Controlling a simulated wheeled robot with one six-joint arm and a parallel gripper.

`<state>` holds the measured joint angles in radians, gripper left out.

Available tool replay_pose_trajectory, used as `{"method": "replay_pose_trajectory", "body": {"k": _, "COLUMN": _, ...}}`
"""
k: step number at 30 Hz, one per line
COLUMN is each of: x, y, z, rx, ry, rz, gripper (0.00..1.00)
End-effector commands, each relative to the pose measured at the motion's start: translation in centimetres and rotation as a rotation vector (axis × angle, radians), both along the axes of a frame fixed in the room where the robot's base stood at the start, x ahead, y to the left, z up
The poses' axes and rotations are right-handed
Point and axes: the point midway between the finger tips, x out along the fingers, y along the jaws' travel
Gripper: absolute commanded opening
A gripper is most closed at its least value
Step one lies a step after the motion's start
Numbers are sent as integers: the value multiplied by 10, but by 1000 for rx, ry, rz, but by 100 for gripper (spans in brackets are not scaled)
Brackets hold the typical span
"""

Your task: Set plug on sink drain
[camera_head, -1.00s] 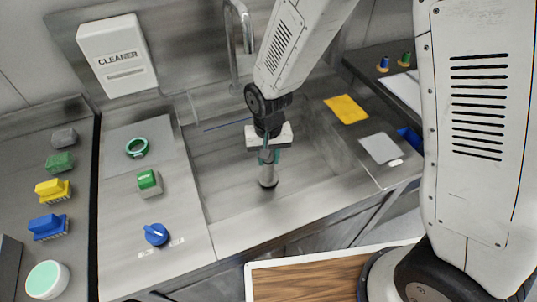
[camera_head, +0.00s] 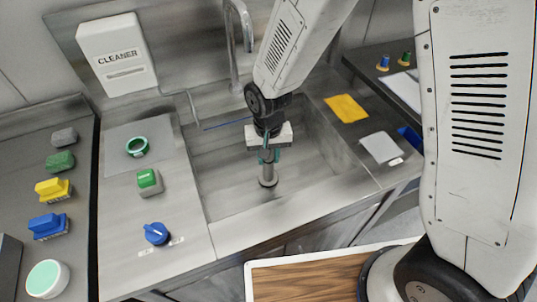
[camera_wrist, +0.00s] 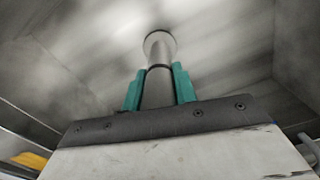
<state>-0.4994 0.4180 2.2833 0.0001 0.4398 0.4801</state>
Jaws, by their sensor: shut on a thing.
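My gripper (camera_head: 268,157) is shut on the plug, a grey upright cylinder (camera_head: 268,173) with a wider round lower end, down inside the metal sink (camera_head: 225,180). In the wrist view, the green fingers of my gripper (camera_wrist: 157,90) close on both sides of the plug's shaft (camera_wrist: 158,88). The plug's round far end (camera_wrist: 160,44) is at or near the sink floor. The drain is not clearly visible; the plug hides what lies under it. I cannot tell whether the plug touches it.
A tap (camera_head: 234,45) stands behind the sink. Left of the sink are a green ring (camera_head: 137,147), a green button (camera_head: 149,181) and a blue knob (camera_head: 156,233). Several brushes or sponges lie farther left. A yellow cloth (camera_head: 346,108) and a grey cloth (camera_head: 380,147) lie on the right.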

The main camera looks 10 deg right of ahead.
Motion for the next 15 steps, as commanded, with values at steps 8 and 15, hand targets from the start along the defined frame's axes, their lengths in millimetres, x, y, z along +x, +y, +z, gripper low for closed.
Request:
{"method": "replay_pose_trajectory", "body": {"k": 8, "x": 0, "y": 0, "z": -1, "rx": 0, "ry": -1, "rz": 0, "gripper": 0}}
{"method": "replay_pose_trajectory", "body": {"k": 15, "x": 0, "y": 0, "z": -1, "rx": 0, "ry": -1, "rz": 0, "gripper": 33}}
